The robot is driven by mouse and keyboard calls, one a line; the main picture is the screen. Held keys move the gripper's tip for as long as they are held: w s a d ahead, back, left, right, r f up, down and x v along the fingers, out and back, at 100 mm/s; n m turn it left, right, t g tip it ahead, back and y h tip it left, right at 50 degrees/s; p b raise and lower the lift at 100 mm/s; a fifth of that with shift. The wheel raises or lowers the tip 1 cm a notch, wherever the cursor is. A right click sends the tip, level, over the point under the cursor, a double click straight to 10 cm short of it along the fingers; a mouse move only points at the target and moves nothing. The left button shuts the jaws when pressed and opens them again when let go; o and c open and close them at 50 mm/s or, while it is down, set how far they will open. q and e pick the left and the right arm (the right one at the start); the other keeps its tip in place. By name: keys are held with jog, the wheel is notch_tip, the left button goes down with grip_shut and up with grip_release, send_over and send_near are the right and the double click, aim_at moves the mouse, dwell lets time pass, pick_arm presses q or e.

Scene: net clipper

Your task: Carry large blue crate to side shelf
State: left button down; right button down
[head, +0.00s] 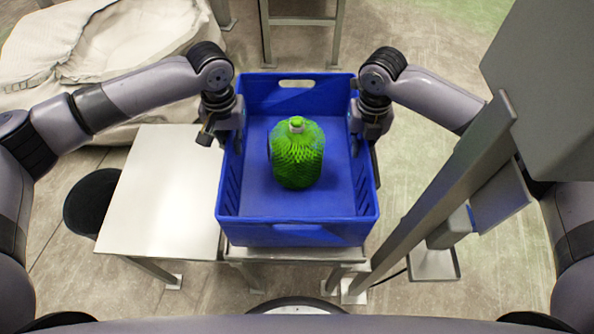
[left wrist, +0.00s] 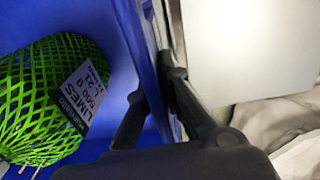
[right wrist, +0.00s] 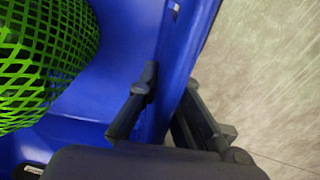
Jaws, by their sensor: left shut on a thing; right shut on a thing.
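The large blue crate (head: 297,232) is in the middle of the head view, upright, with a green net bag of limes (head: 297,157) standing inside it. My left gripper (head: 222,132) is shut on the crate's left side wall, and my right gripper (head: 371,128) is shut on its right side wall. In the left wrist view the fingers (left wrist: 160,90) straddle the blue wall, with the net bag (left wrist: 55,95) and its LIMES label inside. In the right wrist view the fingers (right wrist: 168,95) also straddle the wall. Whether the crate rests on the stand beneath is hidden.
A white tabletop (head: 165,190) lies just left of the crate. A small metal stand (head: 290,256) shows under the crate's near edge. A grey machine with a slanted post (head: 440,200) stands close on the right. A dark round stool (head: 90,200) and pale sacks (head: 95,50) are at left.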

pick_arm(q)
jog(key=shift+w+r, duration=0.1)
jog(key=shift+r, duration=0.05)
pick_arm(e)
jog(key=shift+w+r, duration=0.1)
jog(key=shift+r, duration=0.05)
